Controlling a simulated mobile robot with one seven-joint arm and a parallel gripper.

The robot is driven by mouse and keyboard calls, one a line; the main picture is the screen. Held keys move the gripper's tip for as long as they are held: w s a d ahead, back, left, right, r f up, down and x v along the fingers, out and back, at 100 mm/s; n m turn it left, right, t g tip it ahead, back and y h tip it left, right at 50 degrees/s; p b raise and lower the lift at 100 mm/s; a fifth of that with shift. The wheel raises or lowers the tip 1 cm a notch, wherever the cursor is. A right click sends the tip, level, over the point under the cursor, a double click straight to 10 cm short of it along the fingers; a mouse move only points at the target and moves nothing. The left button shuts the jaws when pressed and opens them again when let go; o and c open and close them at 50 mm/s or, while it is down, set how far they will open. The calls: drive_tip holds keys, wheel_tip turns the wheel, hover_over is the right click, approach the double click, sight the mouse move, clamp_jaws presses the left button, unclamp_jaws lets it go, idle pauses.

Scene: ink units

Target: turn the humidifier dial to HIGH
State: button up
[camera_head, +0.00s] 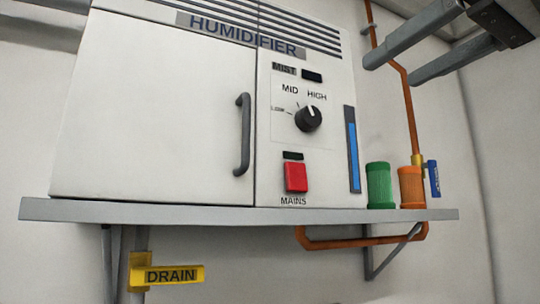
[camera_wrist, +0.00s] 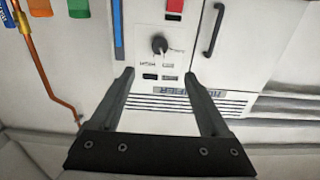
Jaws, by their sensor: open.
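The humidifier dial (camera_head: 308,119) is a round black knob on the white front panel, among the labels LOW, MID and HIGH. A light mark shows on its upper part, on the side toward HIGH; its exact setting is hard to tell. In the wrist view, which is upside down, the dial (camera_wrist: 159,45) lies beyond the fingertips, roughly centred between them. My gripper (camera_head: 392,67) is open and empty at the upper right of the head view, apart from the panel. Its two spread fingers also show in the wrist view (camera_wrist: 158,77).
A red MAINS switch (camera_head: 296,177) sits below the dial, and a blue gauge (camera_head: 353,150) to its right. A grey door handle (camera_head: 243,134) sticks out at left. Green (camera_head: 380,185) and orange (camera_head: 411,187) containers stand on the shelf (camera_head: 240,214). A copper pipe (camera_head: 407,100) runs at right.

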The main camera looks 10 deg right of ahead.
sight(313, 117)
drive_tip(key=p+x, duration=0.2)
drive_tip(key=x, duration=1.5)
drive_tip(key=shift+w, duration=0.1)
clamp_jaws()
